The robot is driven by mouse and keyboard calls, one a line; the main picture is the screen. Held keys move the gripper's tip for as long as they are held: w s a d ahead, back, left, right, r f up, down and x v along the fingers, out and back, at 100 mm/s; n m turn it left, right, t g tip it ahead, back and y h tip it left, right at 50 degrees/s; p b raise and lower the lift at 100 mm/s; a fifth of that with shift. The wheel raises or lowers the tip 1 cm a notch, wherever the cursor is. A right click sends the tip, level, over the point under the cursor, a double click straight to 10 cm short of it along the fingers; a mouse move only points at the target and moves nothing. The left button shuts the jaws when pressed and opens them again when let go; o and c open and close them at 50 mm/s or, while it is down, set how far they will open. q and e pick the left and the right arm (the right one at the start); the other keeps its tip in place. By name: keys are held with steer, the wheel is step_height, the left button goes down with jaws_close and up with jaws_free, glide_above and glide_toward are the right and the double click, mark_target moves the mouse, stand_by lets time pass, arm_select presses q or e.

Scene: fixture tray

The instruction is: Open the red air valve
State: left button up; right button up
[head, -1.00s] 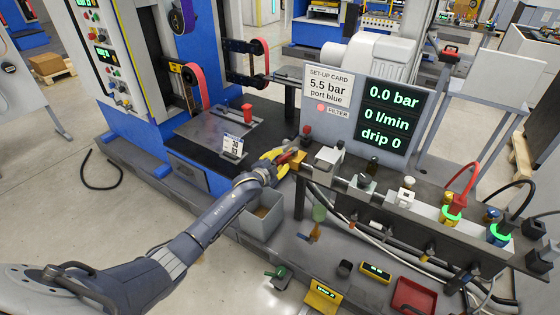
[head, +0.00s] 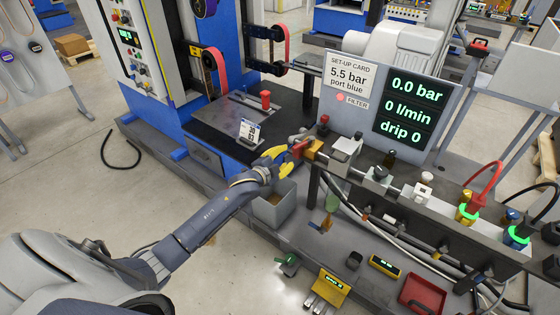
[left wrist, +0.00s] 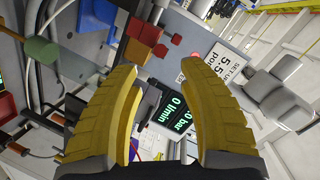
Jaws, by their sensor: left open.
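The red air valve handle (head: 299,150) sits on a brass-coloured block (head: 314,150) at the left end of the bench's air line. In the left wrist view the red handle (left wrist: 151,33) and orange block (left wrist: 137,53) lie just beyond the fingertips, nearer the left finger. My left gripper (head: 294,151) has yellow fingers and is close to the handle in the head view. In the left wrist view the fingers (left wrist: 160,67) are spread, with nothing held between them. Whether a finger touches the handle cannot be told. My right gripper is out of view.
A display (head: 408,106) reads 0.0 bar, 0 l/min and drip 0. A card (head: 351,76) reads 5.5 bar, port blue. A grey bin (head: 276,208) stands below the gripper. A red tray (head: 422,296) and yellow box (head: 327,289) lie at the front.

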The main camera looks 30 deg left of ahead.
arm_select(q)
steer(key=shift+v, duration=1.4)
